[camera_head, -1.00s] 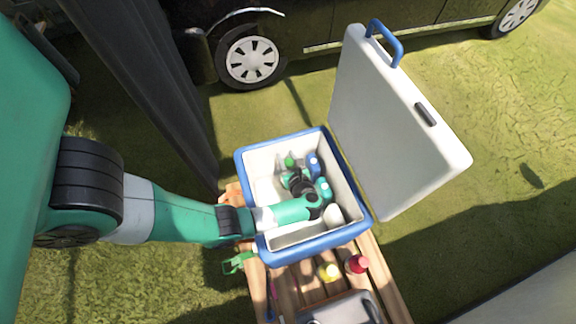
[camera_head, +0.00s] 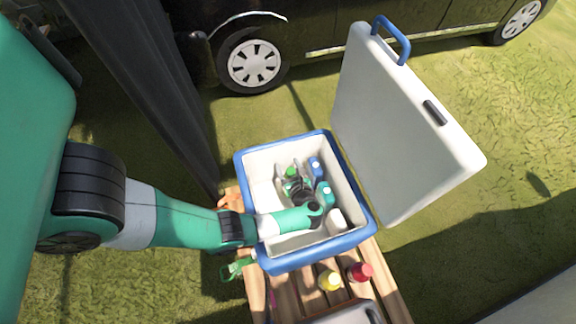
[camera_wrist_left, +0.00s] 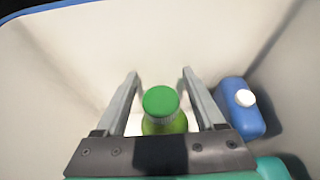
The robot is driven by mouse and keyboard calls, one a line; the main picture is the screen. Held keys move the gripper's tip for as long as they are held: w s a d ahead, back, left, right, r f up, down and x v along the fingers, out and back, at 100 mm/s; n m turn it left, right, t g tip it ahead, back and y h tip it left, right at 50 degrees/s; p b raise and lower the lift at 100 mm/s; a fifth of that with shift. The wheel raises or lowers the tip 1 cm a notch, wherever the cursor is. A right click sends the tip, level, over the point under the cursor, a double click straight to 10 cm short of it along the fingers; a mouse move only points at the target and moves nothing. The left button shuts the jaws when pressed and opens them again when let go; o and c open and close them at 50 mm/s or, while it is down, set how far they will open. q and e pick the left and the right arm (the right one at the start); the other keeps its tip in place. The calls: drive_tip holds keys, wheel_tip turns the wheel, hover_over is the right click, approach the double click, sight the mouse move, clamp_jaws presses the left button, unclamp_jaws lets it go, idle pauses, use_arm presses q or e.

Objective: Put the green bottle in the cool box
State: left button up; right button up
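The cool box (camera_head: 268,260) is blue-rimmed with white walls and stands open on a wooden slatted table. The green bottle (camera_head: 291,171) is inside it, near the back wall. In the left wrist view the green bottle (camera_wrist_left: 161,103) stands upright, cap towards the camera. My left gripper (camera_head: 288,168) reaches down into the box. Its fingers (camera_wrist_left: 160,78) are open, one on each side of the bottle, with visible gaps between them and it. The bottle's base is hidden. My right gripper is not in view.
A blue bottle (camera_wrist_left: 241,107) with a white cap stands in the box, right of the gripper. The raised white lid (camera_head: 395,125) stands along the box's right side. A yellow bottle (camera_head: 329,280), a red bottle (camera_head: 360,271) and a green object (camera_head: 237,268) are outside the box.

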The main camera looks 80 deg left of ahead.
use_arm(q)
drive_tip(key=shift+r, duration=0.1)
drive_tip(key=shift+d+r+p, duration=0.25)
drive_tip(key=shift+p, duration=0.1)
drive_tip(key=s+p+v, duration=0.1)
drive_tip(key=p+v, duration=0.1)
drive_tip(key=v, duration=0.9)
drive_tip(key=shift+w+d+p, duration=0.25)
drive_tip(key=shift+w+p, duration=0.05)
drive_tip(key=shift+w, duration=0.2)
drive_tip(key=shift+f, duration=0.1)
